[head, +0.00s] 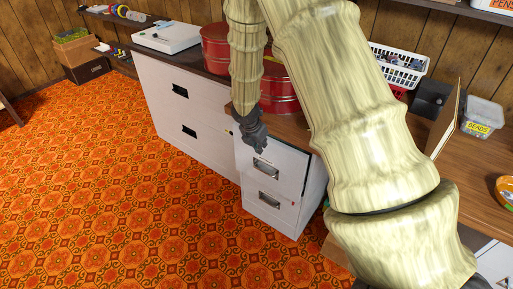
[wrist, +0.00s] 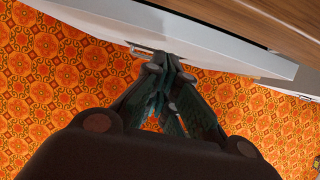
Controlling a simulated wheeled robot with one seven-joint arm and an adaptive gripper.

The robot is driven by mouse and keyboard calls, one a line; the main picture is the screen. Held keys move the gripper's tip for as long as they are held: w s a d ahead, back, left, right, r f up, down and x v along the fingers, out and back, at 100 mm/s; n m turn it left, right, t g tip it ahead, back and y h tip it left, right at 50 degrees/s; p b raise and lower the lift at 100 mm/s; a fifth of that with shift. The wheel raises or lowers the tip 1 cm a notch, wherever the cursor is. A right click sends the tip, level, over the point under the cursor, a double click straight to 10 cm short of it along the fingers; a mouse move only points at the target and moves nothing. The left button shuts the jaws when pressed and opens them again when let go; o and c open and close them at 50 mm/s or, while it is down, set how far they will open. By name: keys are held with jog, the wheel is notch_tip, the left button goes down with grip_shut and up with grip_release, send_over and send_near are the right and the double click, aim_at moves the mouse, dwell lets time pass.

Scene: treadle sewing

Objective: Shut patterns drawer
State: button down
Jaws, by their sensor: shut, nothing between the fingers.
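A small white two-drawer cabinet (head: 314,192) stands under the wooden worktop. Its upper drawer (head: 291,165) sticks out a little from the body, with a dark gap along its right side. Its label is too small to read, so I cannot confirm it is the patterns drawer. The lower drawer (head: 270,205) looks flush. My gripper (head: 262,148) is shut and empty at the upper drawer's front, just above its metal handle (head: 265,169). In the wrist view the closed fingertips (wrist: 170,60) are close to the white drawer front (wrist: 215,48); I cannot tell if they touch.
A larger white cabinet (head: 165,112) stands to the left. Red round tins (head: 218,45), a white basket (head: 398,65) and a beads tub (head: 482,117) are on the worktops. The orange patterned floor (head: 130,200) in front is clear.

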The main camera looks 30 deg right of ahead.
jog(key=shift+w+d, duration=0.2)
jog(key=shift+d, duration=0.3)
